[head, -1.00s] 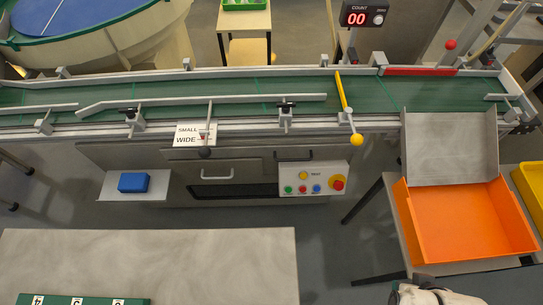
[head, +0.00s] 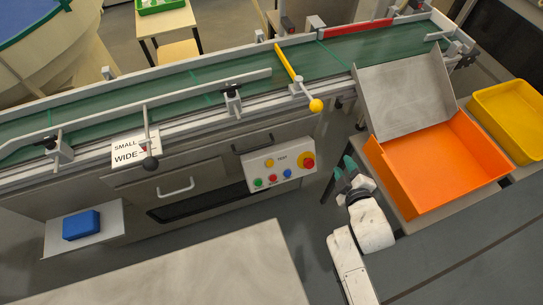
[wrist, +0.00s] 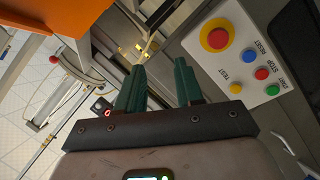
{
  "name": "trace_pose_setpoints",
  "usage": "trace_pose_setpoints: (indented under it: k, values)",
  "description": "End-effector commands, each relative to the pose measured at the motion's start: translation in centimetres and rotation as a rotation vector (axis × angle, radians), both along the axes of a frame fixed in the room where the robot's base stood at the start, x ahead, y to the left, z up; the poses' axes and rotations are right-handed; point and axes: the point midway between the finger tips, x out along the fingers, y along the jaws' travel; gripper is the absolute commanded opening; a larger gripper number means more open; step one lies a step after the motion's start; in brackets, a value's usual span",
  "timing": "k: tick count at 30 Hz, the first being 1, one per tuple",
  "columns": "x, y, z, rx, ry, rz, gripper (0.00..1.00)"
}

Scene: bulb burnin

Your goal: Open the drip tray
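A steel front with a pale bar handle (head: 176,187) sits under the conveyor, above a dark slot (head: 200,200); this looks like the drip tray, though no label shows. It appears pushed in. A second handle (head: 258,141) shows dimly behind the control box. My gripper (head: 346,172) is to the right of the control box and left of the orange bin, well away from the tray handle. In the wrist view, the green fingers of my gripper (wrist: 160,72) stand apart with nothing between them.
The control box (head: 279,167) with its red stop button (head: 307,160) lies between my gripper and the handle; it also shows in the wrist view (wrist: 235,42). An orange bin (head: 440,165) stands right. A blue block (head: 82,225) rests on a left shelf. A grey table (head: 220,270) is in front.

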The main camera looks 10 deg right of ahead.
Motion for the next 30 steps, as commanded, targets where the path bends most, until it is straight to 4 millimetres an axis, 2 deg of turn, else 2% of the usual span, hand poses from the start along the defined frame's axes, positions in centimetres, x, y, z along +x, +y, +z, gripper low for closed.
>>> trace_pose_setpoints:
  k: [1,6,10,15,18,23,26,30]
  values:
    - [0.9,1.1,-1.2,-0.046,-0.052,0.06,0.36]
    - [3.0,5.7,-2.3,-0.209,-0.257,0.276,0.36]
    - [3.4,9.7,-3.1,-0.318,-0.418,0.441,0.36]
    - [2.6,14.0,-4.0,-0.412,-0.596,0.609,0.36]
    - [2.0,15.5,-4.2,-0.438,-0.665,0.668,0.36]
    - [1.7,16.6,-4.2,-0.454,-0.711,0.705,0.36]
    - [2.3,17.1,-4.0,-0.454,-0.715,0.707,0.36]
    - [4.1,18.3,-3.5,-0.453,-0.716,0.706,0.36]
